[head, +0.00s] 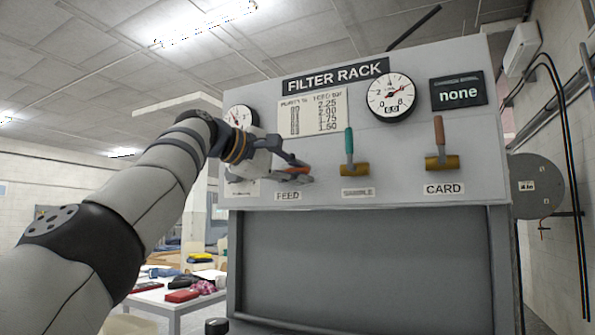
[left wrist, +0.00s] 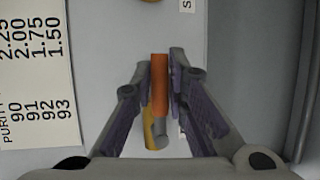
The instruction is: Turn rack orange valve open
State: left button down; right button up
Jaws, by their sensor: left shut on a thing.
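The FEED valve has an orange handle (head: 297,169) that lies about level, pointing right, above the FEED label (head: 288,196). My left gripper (head: 300,172) is at this handle and covers most of the valve in the head view. In the left wrist view, the orange handle (left wrist: 160,84) lies between the two purple-grey fingers (left wrist: 161,90), and the gripper is shut on it. The yellow valve body (left wrist: 150,137) shows partly behind the handle's grey stem. My right gripper is not in view.
The SAMPLE valve (head: 354,168) has a green upright handle. The CARD valve (head: 442,162) has an upright brownish-orange handle. Gauges (head: 391,97) and a display reading "none" (head: 458,91) are above. A cluttered white table (head: 155,297) stands lower left.

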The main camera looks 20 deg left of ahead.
pick_arm(q)
jog(key=c, duration=1.6)
grip_release()
jog(key=shift+o, duration=0.2)
jog(key=shift+s+a+r, duration=0.15)
jog(key=shift+s+a, duration=0.1)
jog(key=shift+s, duration=0.1)
jog(key=v, duration=1.1)
jog(key=shift+s, duration=0.1)
